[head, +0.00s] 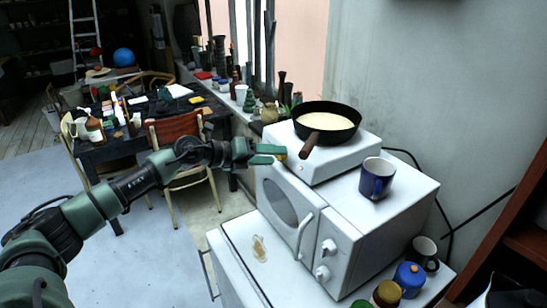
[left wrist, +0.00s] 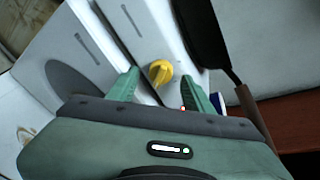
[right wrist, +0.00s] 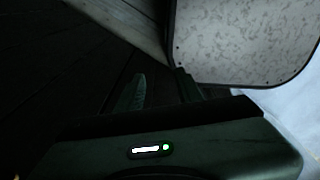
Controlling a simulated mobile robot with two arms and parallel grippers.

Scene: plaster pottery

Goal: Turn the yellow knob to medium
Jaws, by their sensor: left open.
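The yellow knob (left wrist: 160,71) is on the front face of the white hot plate (head: 345,160). In the left wrist view it shows between the two green fingers of my left gripper (left wrist: 162,78), near their tips. In the head view the fingers of my left gripper (head: 275,150) hide most of the knob. The left gripper is open around or just in front of the knob; I cannot tell whether a finger touches it. My right gripper (right wrist: 160,78) is open and empty in its own dark wrist view, away from the knob.
A dark pan (head: 342,113) with pale contents stands on the hot plate, its brown handle (head: 311,143) pointing forward. The hot plate sits on a white microwave (head: 335,229), with a blue mug (head: 377,178) to its right. A cluttered table (head: 103,146) and chair stand at the left.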

